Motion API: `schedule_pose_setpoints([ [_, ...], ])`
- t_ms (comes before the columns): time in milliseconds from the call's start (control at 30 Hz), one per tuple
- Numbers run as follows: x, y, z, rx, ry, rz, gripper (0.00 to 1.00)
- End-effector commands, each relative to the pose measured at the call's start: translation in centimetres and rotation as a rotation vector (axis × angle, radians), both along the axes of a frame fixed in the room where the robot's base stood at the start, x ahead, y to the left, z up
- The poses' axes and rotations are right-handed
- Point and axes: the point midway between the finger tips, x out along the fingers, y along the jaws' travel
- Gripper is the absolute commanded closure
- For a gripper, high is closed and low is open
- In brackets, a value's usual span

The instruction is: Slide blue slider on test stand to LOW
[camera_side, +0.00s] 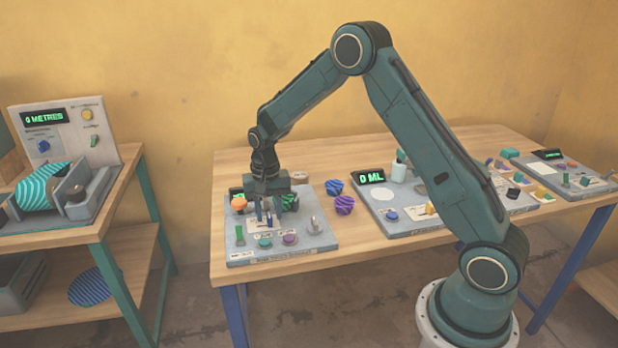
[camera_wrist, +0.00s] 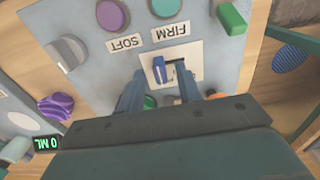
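The blue slider (camera_wrist: 159,70) sits upright in a slot on a white plate (camera_wrist: 170,76) of the grey test stand (camera_wrist: 105,82). My gripper (camera_wrist: 159,84) is open, with one finger to each side of the slider and a visible gap to both. In the side view my gripper (camera_side: 265,214) points down over the grey stand (camera_side: 292,244), low near its left-middle part. Labels SOFT and FIRM show beside a purple button (camera_wrist: 111,14) and a teal button (camera_wrist: 165,7). I see no readable LOW mark; my gripper body hides part of the stand.
Striped balls (camera_side: 344,204) lie right of the stand, near a panel reading 0 ML (camera_side: 371,177). A stand reading 0 METRES (camera_side: 43,117) is on the left table.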

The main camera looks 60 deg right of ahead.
Motion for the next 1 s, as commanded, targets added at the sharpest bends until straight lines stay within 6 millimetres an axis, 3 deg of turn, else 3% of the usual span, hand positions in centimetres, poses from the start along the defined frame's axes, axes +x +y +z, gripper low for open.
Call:
schedule_pose_setpoints([
  [333,0.0,0.0,-0.3,0.000,0.000,0.000,0.65],
  [533,0.0,0.0,-0.3,0.000,0.000,0.000,1.00],
  [800,0.2,0.2,-0.3,0.000,0.000,0.001,1.00],
  [1000,1.8,1.7,-0.3,0.000,-0.001,0.003,1.00],
])
